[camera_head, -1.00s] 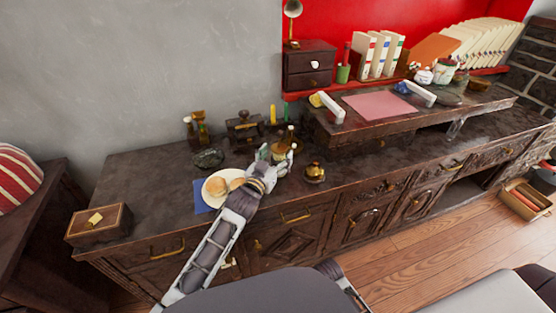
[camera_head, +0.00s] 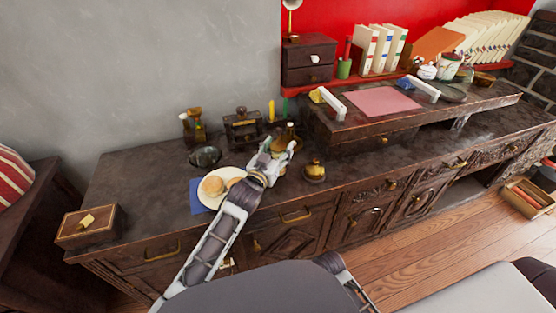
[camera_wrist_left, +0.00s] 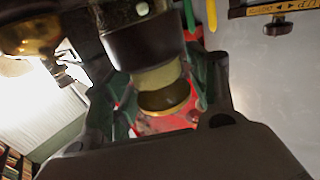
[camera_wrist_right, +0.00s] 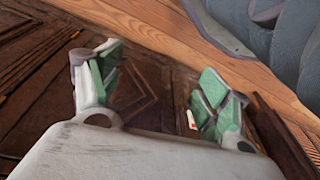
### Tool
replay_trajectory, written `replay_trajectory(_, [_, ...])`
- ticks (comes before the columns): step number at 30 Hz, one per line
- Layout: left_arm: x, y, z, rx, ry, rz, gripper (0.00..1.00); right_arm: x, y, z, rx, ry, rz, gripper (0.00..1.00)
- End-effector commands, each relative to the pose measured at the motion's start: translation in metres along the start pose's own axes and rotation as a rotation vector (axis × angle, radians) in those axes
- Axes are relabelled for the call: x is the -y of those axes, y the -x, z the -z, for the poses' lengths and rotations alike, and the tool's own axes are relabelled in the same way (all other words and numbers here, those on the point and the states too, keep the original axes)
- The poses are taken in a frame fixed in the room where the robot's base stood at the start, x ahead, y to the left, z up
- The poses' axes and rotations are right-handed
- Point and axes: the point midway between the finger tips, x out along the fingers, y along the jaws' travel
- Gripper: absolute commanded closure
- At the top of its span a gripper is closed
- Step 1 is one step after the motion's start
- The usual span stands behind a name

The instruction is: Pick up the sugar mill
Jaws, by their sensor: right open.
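My left gripper (camera_head: 279,148) is over the dark cabinet top, reaching toward the back. Its fingers are spread apart at a small brown and gold upright item (camera_head: 288,132), which may be the sugar mill; the fingers partly hide it. In the left wrist view, a dark cylinder with a cream lower part and a gold-rimmed end (camera_wrist_left: 160,85) lies between the fingers. It looks narrower than the gap, though contact is hard to judge. My right gripper (camera_wrist_right: 155,80) is open and empty, low in front of the cabinet doors.
A plate (camera_head: 206,200) with buns stands left of my left gripper, a dark bowl (camera_head: 205,157) behind it. A gold pot (camera_head: 314,171) stands close on the right. A dark box-like item (camera_head: 243,126) and yellow and green sticks (camera_head: 271,111) stand behind.

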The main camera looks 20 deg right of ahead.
Motion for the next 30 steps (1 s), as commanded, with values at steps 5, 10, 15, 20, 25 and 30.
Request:
replay_trajectory(5, [0.000, 0.000, 0.000, 0.000, 0.000, 0.000, 0.70, -0.001, 0.001, 0.005, -0.008, 0.000, -0.002, 0.23])
replay_trajectory(10, [0.000, 0.000, 0.002, -0.003, 0.000, 0.000, 0.90, -0.002, 0.003, 0.011, -0.019, 0.001, -0.004, 0.23])
replay_trajectory(15, [0.000, 0.000, 0.001, -0.002, 0.000, 0.000, 0.90, -0.002, 0.004, 0.012, -0.022, 0.001, -0.003, 0.23])
replay_trajectory(20, [0.000, 0.000, 0.004, -0.003, 0.000, 0.000, 0.90, -0.001, 0.005, 0.010, -0.019, 0.000, -0.003, 0.23])
replay_trajectory(25, [0.000, 0.000, 0.017, -0.004, -0.001, 0.000, 0.90, -0.001, 0.003, 0.005, -0.007, 0.000, -0.003, 0.23])
replay_trajectory(30, [0.000, 0.000, 0.039, -0.006, -0.002, 0.000, 0.90, -0.002, -0.006, -0.005, 0.022, -0.001, -0.007, 0.23])
